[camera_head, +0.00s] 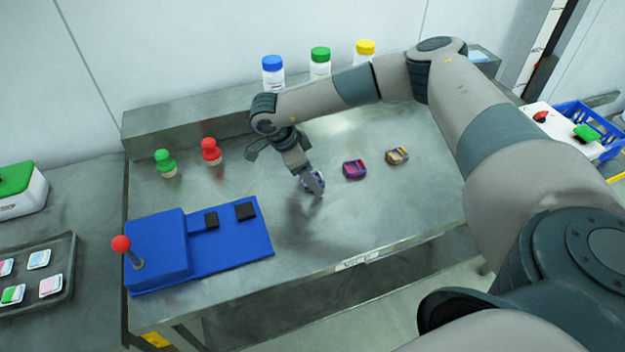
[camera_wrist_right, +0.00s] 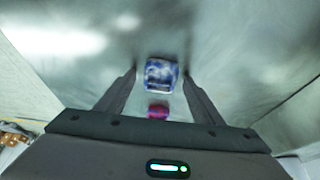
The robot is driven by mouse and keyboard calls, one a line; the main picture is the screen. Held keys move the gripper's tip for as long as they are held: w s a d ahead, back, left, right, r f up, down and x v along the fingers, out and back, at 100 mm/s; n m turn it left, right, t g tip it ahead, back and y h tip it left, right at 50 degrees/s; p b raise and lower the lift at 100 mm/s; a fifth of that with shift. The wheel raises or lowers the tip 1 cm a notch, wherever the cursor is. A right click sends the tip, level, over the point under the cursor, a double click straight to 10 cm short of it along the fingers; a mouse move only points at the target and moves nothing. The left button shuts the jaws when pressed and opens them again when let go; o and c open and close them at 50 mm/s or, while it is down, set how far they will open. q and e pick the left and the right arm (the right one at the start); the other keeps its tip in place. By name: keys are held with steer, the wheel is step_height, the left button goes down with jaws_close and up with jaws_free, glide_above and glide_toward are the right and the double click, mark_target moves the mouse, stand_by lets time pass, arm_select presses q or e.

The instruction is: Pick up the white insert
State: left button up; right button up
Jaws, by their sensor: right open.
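The white insert, a small block with blue-purple markings, lies on the grey metal table (camera_head: 240,295). It is partly hidden by my right gripper (camera_head: 314,184) in the head view. In the right wrist view the white insert (camera_wrist_right: 161,75) sits between the tips of the two open fingers of my right gripper (camera_wrist_right: 160,72), with a gap on both sides. The gripper points down at it; the height above the table is hard to judge. My left gripper is not in view.
A purple-red insert (camera_head: 355,169) and an orange-brown one (camera_head: 397,155) lie to the right. A blue press fixture (camera_head: 158,250) with a red-knobbed lever stands at left. Green (camera_head: 163,162) and red (camera_head: 210,151) knobbed pieces and capped bottles (camera_head: 320,64) stand towards the back.

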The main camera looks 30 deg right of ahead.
steer(key=shift+c, duration=0.6)
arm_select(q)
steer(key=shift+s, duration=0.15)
arm_select(e)
steer(key=c, duration=1)
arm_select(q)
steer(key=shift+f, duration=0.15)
arm_select(e)
steer(key=shift+r, duration=0.2)
